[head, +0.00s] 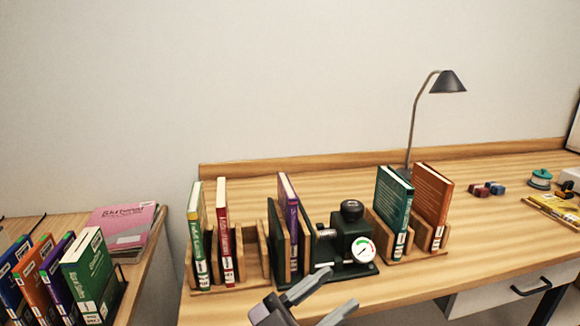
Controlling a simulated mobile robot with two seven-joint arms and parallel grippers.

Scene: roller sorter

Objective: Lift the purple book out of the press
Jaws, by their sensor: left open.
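The press has a black knob on top and a round white gauge with green and red marks. My left gripper (342,287) is at the bottom middle of the head view, open and empty. Its fingers point up and right, in front of the press and apart from the book. My right gripper is not in view.
A wooden rack (252,258) left of the press holds a green and a red book. Another rack (434,240) at the right holds a teal and an orange book. A lamp (447,82) stands behind. A side table at the left holds several more books.

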